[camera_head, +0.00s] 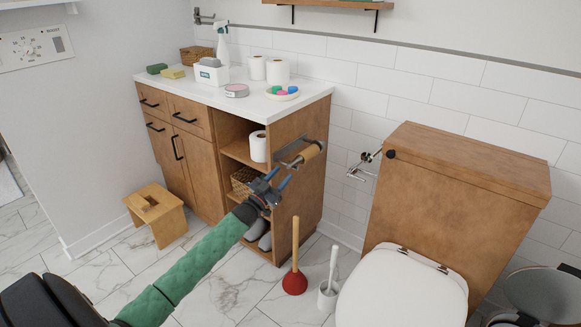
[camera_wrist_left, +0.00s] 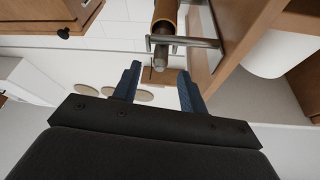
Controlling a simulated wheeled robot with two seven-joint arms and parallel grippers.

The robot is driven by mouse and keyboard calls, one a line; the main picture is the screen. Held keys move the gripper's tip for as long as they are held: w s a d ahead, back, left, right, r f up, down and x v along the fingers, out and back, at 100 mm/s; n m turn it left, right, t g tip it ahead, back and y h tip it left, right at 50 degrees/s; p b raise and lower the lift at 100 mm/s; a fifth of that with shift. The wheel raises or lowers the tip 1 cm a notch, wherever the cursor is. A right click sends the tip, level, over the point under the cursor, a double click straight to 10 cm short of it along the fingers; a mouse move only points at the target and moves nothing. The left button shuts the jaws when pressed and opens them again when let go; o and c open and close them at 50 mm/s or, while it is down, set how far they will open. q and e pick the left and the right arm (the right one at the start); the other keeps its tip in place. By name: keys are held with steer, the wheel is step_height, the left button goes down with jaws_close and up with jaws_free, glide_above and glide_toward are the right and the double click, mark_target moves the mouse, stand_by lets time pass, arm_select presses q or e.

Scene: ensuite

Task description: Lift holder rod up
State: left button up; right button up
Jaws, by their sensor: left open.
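The toilet-paper holder is a metal bracket with a rod (camera_head: 290,161) on the right side of the wooden cabinet. A bare brown cardboard tube (camera_head: 308,154) is on it. In the left wrist view the metal rod (camera_wrist_left: 185,42) crosses the top middle, just beyond the fingertips, with the tube (camera_wrist_left: 165,12) above it. My left gripper (camera_head: 278,178) is open, with nothing between its blue fingers, a little below and left of the holder in the head view. In the left wrist view its fingers (camera_wrist_left: 160,72) point toward the rod, apparently without touching it. My right gripper is not in view.
The wooden cabinet (camera_head: 186,140) has open shelves with a paper roll (camera_head: 259,146) and a basket close to my left gripper. A plunger (camera_head: 295,283) and toilet brush (camera_head: 328,294) stand on the floor below. The toilet (camera_head: 402,290) is at right. A stool (camera_head: 156,212) stands left.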

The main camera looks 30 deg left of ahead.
mark_target(290, 166)
arm_select(q)
steer(key=shift+x, duration=2.8)
jaws_close()
